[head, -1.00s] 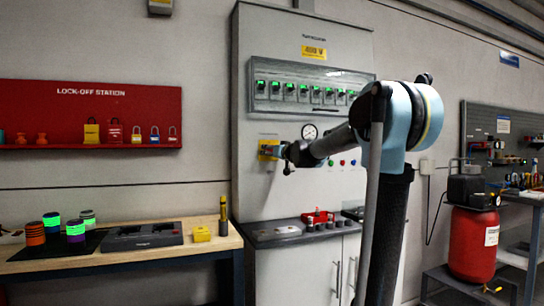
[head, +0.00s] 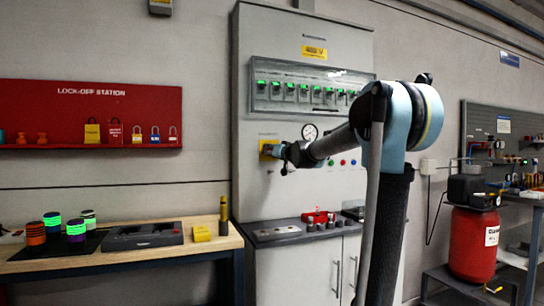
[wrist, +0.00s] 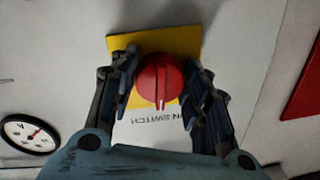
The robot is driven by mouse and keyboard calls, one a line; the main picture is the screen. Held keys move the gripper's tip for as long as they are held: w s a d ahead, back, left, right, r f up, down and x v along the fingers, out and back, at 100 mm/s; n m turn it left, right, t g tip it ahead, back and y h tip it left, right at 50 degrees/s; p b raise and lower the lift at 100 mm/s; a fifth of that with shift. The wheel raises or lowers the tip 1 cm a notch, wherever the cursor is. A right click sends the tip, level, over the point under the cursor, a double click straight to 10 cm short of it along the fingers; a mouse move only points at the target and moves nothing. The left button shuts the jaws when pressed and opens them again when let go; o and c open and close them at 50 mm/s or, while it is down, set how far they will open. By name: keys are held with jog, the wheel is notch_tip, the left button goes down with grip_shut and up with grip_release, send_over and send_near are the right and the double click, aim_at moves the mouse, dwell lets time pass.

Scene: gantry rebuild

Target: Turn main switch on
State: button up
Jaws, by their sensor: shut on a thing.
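The main switch is a red round knob (wrist: 160,81) with a white mark, on a yellow plate (wrist: 184,46) with partly hidden lettering ending in "SWITCH" beside it. In the wrist view the white mark points toward the bottom of the picture. My gripper (wrist: 166,88) has one finger on each side of the knob and is shut on it. In the head view the yellow plate (head: 266,150) is on the grey cabinet front, with my gripper (head: 281,153) at it. The knob is hidden there.
The grey cabinet (head: 256,203) carries a row of green-lit breakers (head: 304,92) above the switch. A round gauge (head: 310,132) is just right of the plate. A workbench (head: 120,254) stands at the left, a red tank (head: 474,243) at the right.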

jog(key=m, duration=0.8)
jog(key=shift+t, duration=0.4)
jog(key=m, duration=0.5)
jog(key=shift+s+a+r+m+h, duration=0.1)
jog(key=shift+m+h, duration=0.3)
jog(key=shift+m, duration=1.7)
jog(key=o, duration=1.1)
jog(key=shift+f+v, duration=0.15)
jog(key=shift+v, duration=2.8)
jog(key=shift+f+v, duration=0.15)
jog(key=shift+v, duration=2.8)
